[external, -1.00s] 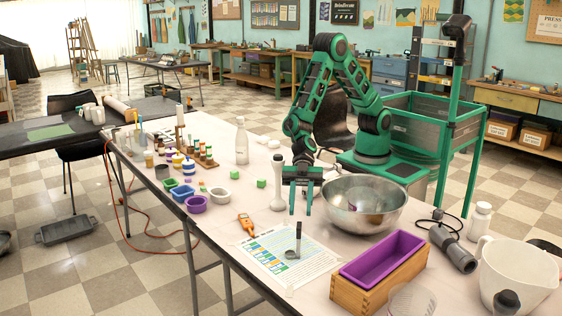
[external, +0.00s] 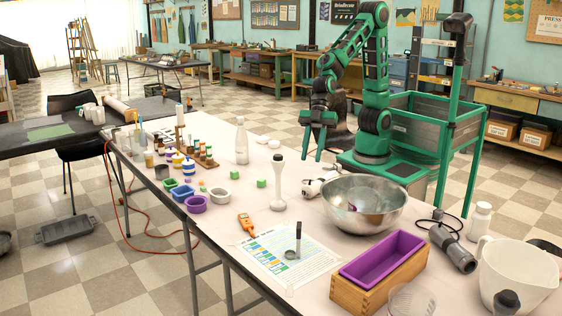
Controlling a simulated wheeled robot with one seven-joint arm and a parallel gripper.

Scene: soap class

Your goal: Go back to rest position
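My gripper (external: 312,155) hangs in the air above the far edge of the table (external: 225,245), behind and to the left of the steel bowl (external: 365,215). Its two fingers are spread apart and point down, with nothing visible between them. My green arm is folded up and back over my base.
A small white item (external: 311,188) lies beside the bowl. A purple mold in a wooden box (external: 382,262), a white pitcher (external: 517,275) and a grey motor-like tool (external: 452,248) are at right. Small colored cups (external: 195,204) and bottles stand at left.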

